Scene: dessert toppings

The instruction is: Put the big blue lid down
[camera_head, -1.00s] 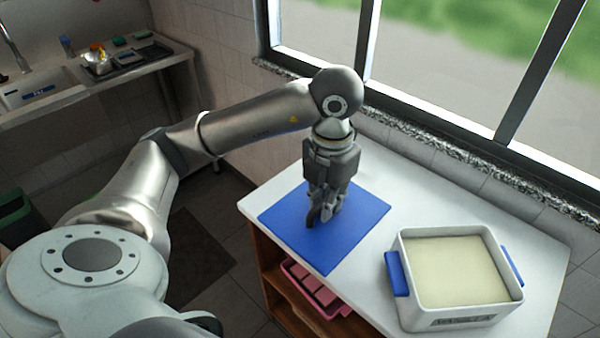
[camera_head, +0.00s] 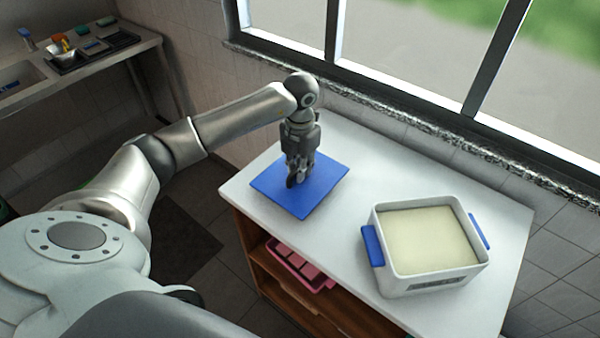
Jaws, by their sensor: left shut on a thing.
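The big blue lid (camera_head: 322,180) is a flat blue square at the left part of the white counter top (camera_head: 350,230). My left gripper (camera_head: 298,180) points down over the middle of the lid and is shut on it from above. The lid looks level, low over the counter; I cannot tell whether it touches the surface. The gripper hides the part of the lid that it grips. My right gripper is not in view.
A white tub (camera_head: 430,240) with cream-coloured filling and blue side clips stands open on the counter's right. A pink tray (camera_head: 298,266) sits on the shelf below. A window runs behind. A sink counter (camera_head: 80,70) is at the far left.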

